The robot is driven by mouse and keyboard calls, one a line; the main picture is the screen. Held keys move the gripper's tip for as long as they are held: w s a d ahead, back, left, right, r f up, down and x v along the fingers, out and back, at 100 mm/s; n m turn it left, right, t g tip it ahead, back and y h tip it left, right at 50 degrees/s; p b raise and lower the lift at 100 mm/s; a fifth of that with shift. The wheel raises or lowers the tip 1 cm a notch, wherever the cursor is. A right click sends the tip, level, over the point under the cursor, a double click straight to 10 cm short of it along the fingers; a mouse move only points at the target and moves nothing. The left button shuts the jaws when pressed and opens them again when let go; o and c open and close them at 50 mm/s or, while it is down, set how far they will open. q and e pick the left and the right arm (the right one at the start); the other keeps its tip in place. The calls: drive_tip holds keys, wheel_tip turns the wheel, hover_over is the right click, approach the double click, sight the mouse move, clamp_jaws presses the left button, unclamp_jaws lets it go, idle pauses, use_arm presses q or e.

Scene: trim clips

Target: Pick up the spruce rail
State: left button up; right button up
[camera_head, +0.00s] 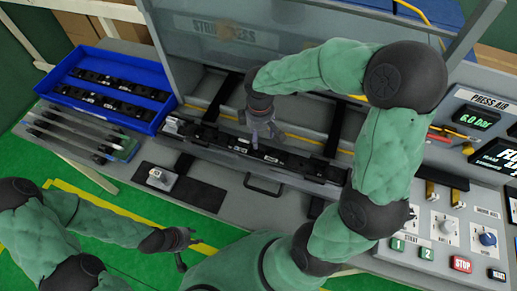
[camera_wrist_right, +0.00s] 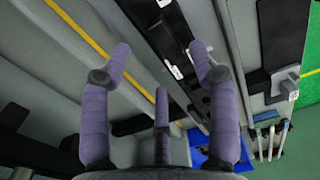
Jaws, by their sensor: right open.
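A long dark rail (camera_head: 285,160) with small blocks and pale labels lies along the press bed in the head view; I cannot tell by colour whether it is the spruce one. It also shows in the right wrist view (camera_wrist_right: 172,50), running diagonally behind the fingers. My right gripper (camera_head: 262,134) is open above the rail's middle and hides part of it. Its spread, empty fingers also show in the right wrist view (camera_wrist_right: 160,60). Contact with the rail cannot be told. My left gripper (camera_head: 190,250) is open and empty, low in front of the bench, away from the rail.
A dark mat (camera_head: 200,194) with a small pale part lies in front. The raised press panel (camera_head: 205,60) stands behind; a control panel (camera_head: 415,255) is at right.

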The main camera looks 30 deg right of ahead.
sight(259, 145)
drive_tip(key=shift+a+f+b, duration=0.1)
drive_tip(key=shift+f+b, duration=0.55)
drive_tip(key=shift+f, duration=2.4)
clamp_jaws()
